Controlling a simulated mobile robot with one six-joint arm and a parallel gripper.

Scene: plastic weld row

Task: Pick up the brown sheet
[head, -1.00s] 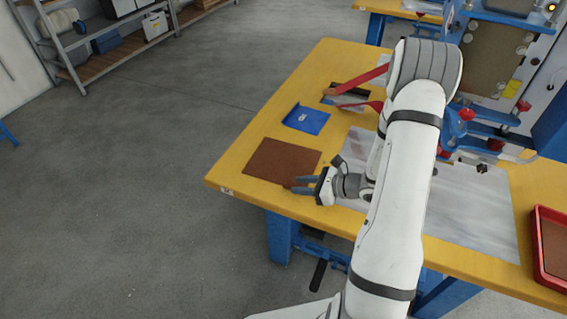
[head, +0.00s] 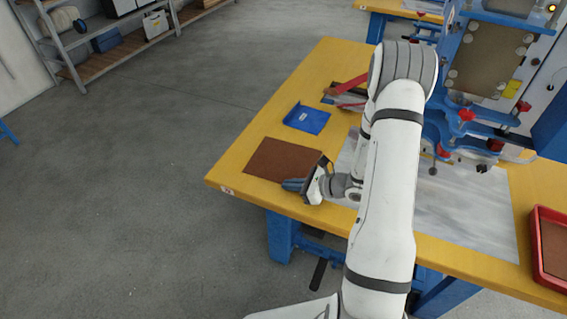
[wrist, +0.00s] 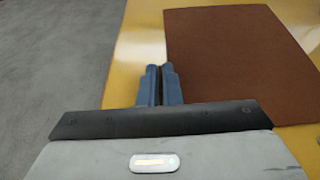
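The brown sheet (head: 281,161) lies flat on the yellow table, near its left front corner. In the wrist view the sheet (wrist: 240,50) fills the upper right. My gripper (head: 291,185) is at the sheet's near right corner. In the wrist view its two blue-grey fingers (wrist: 160,84) are drawn together, with a thin dark gap between them. The right finger overlaps the sheet's left edge in that view, and the left finger is over bare table. I see no part of the sheet clearly pinched between them.
A blue folder-like piece (head: 307,118) lies behind the sheet. A grey-white mat (head: 460,215) covers the table to the right, with a blue machine (head: 490,100) behind it. A red tray (head: 549,250) is at the far right. The floor at left is clear.

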